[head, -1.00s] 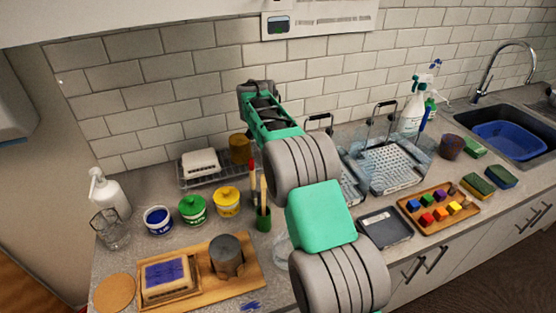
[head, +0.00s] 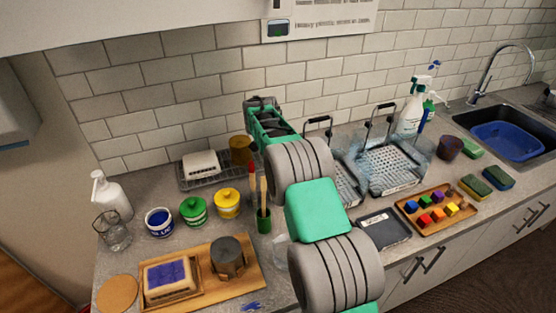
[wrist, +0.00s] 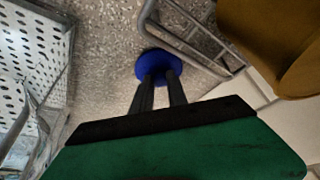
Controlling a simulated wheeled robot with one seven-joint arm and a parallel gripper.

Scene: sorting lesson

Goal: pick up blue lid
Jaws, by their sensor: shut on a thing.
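The round blue lid (wrist: 151,62) shows in the wrist view, between a wire rack and a perforated basket. My gripper (wrist: 160,78) has its two dark fingers close together on the lid's near side, shut on it. I cannot tell whether the lid touches the counter. In the head view my arm hides the lid and the fingertips.
The wire rack (wrist: 190,42) is close to the lid; a brown pot (wrist: 280,45) stands beside it. The perforated basket (wrist: 25,60) is on the other side. In the head view, a cup with brushes (head: 264,220) and a wooden board (head: 214,286) stand nearer the front.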

